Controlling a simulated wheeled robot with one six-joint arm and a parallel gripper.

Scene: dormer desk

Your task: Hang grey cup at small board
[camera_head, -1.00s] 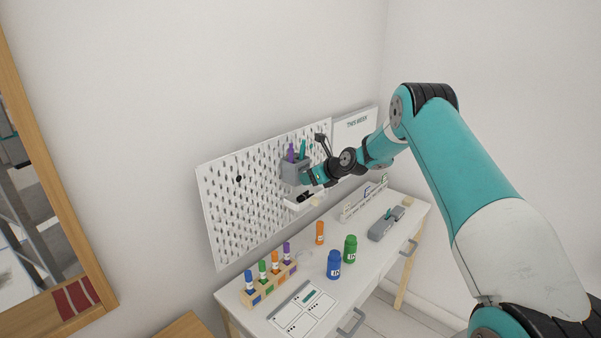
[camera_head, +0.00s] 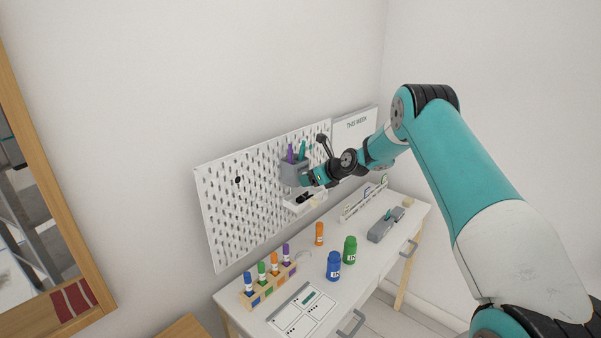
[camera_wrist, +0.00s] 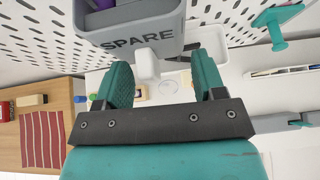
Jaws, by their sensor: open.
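The grey cup (camera_head: 291,173) is at the white pegboard (camera_head: 240,205), upright, with purple and teal pens standing in it. In the wrist view the cup (camera_wrist: 120,32) shows the word SPARE and a pale tab on its near side. My gripper (camera_wrist: 162,72) is open, with one teal finger on each side of that tab and a gap to each. In the head view my gripper (camera_head: 307,178) is at the cup's right side. The back of the cup, where it meets the pegboard, is hidden, so I cannot tell whether it is hooked on.
A small white shelf (camera_head: 305,203) with dark items is below the cup. A teal peg (camera_wrist: 277,22) sticks out to the right in the wrist view. The desk below holds a marker rack (camera_head: 268,285), blue bottle (camera_head: 333,266), green bottle (camera_head: 349,250) and grey stapler-like item (camera_head: 386,226).

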